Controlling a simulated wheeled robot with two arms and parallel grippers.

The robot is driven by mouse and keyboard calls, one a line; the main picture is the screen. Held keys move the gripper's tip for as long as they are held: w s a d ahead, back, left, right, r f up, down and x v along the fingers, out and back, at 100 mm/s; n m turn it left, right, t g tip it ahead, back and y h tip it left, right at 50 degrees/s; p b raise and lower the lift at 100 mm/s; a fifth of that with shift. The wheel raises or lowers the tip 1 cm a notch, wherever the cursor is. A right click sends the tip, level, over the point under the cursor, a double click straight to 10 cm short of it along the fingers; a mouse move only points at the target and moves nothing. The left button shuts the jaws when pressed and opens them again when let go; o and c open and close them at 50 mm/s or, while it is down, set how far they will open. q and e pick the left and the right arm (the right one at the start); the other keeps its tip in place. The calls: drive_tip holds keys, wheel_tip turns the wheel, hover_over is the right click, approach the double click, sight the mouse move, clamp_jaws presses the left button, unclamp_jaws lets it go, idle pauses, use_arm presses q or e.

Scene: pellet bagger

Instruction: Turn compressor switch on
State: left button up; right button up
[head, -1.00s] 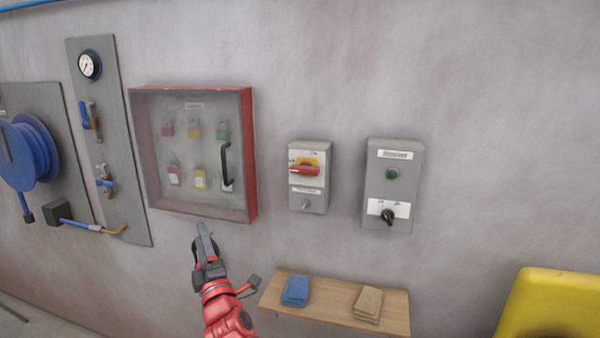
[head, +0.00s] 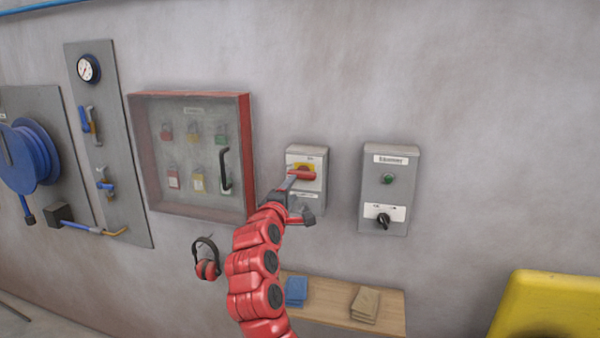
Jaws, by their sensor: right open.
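A grey switch box (head: 306,153) with a red rotary handle (head: 302,174) on a yellow plate hangs on the wall. To its right is a taller grey box (head: 400,150) with a green lamp or button (head: 387,179) and a black knob (head: 383,220). Their labels are too blurred to read, so I cannot tell which is the compressor switch. My right gripper (head: 288,184) is open in front of the left box, its tips by the red handle. It hides the lower left of that box. Contact with the handle cannot be told. My left gripper is not in view.
A red-framed cabinet (head: 248,130) with padlocks is left of the boxes. Red earmuffs (head: 207,268) hang below it. A wooden shelf (head: 335,313) holds blue and tan cloths. A yellow object (head: 550,305) stands at lower right. The wall right of the boxes is bare.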

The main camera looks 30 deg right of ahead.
sight(301, 177)
drive_tip(key=p+x, duration=0.2)
drive_tip(key=x, duration=0.5)
drive_tip(key=shift+w+d+r, duration=0.2)
drive_tip(key=shift+w+d+f, duration=0.15)
drive_tip(key=shift+w+d, duration=0.3)
drive_tip(key=shift+d, duration=0.05)
clamp_jaws()
drive_tip(key=shift+f, duration=0.1)
